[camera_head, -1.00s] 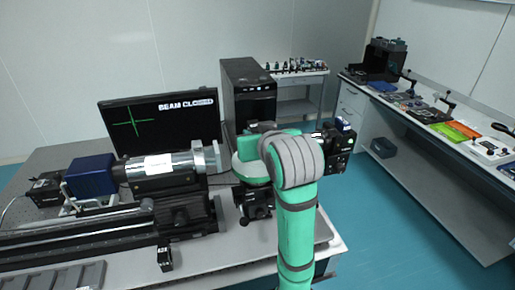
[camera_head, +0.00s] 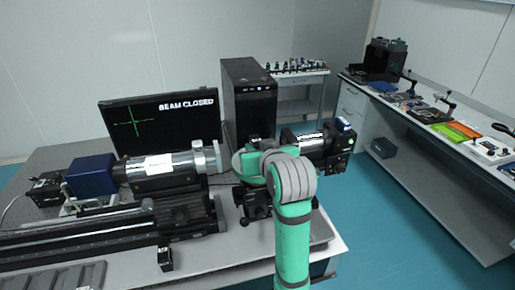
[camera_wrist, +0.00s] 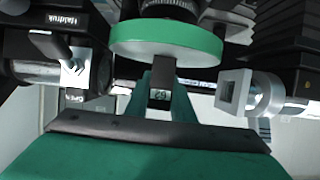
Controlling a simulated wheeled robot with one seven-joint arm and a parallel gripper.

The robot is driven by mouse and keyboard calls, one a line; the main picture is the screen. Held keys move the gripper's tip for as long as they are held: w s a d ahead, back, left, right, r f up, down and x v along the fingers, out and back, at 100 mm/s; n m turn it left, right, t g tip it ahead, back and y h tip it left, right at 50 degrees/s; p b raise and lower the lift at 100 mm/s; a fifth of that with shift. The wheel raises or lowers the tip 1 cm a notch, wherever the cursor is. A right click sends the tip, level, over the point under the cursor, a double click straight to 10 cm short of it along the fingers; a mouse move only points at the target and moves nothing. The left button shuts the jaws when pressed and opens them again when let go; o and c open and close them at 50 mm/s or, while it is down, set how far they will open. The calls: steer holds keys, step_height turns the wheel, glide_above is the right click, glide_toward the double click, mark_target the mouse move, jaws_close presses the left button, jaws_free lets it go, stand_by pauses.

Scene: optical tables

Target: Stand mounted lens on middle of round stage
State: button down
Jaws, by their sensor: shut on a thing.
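My gripper (camera_wrist: 160,104) shows in the wrist view with teal fingers shut on a narrow dark piece (camera_wrist: 161,74) with a small numbered label. I take this piece to be part of the mounted lens; its lens face is not clear. A disc with a green rim (camera_wrist: 165,40) is just beyond the fingers, at the upper middle, with a dark ringed part above it. I cannot tell whether the disc belongs to the lens or is the round stage. In the head view my arm hides the gripper and what it holds. A black mount (camera_head: 254,204) shows beside the arm.
A silver cylinder (camera_head: 165,166) and black rail units (camera_head: 185,215) stand left of my arm. A black unit (camera_head: 337,148) is close at its right. A small labelled black block (camera_head: 165,258) is at the front. The wrist view shows a grey square-holed bracket (camera_wrist: 234,92) at the right.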

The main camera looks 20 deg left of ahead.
steer(key=c, duration=1.5)
jaws_free()
steer(key=shift+f, duration=0.1)
steer(key=shift+c, duration=0.2)
steer(key=shift+s+d+r, duration=0.15)
steer(key=shift+r, duration=0.15)
steer(key=v, duration=1.1)
steer(key=shift+s, duration=0.25)
steer(key=shift+d+r, duration=0.1)
steer(key=shift+d, duration=0.05)
steer(key=shift+w, duration=0.1)
